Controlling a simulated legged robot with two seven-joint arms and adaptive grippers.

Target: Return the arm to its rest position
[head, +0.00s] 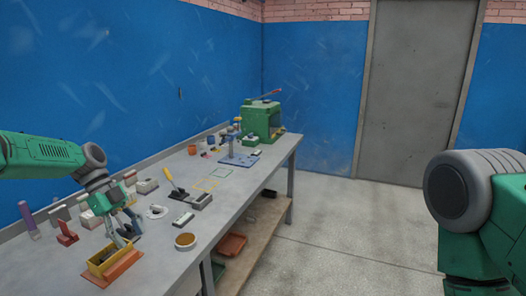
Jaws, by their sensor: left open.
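My left arm comes in from the left, and my left gripper (124,232) points down over the near part of the grey workbench (149,268). Its fingers are open and stand just above or beside the far end of a yellow open-topped mould box (103,262). The box sits on an orange base plate (117,270). I cannot tell whether a fingertip touches the box. No object shows between the fingers. My right arm shows at the right edge, but its gripper is out of view.
A round brown-topped tin (185,241), grey blocks (201,201) and a black lever tool (178,194) lie right of the gripper. Red and purple holders stand at the left. A green machine (262,119) stands at the far end. The floor right of the bench is clear.

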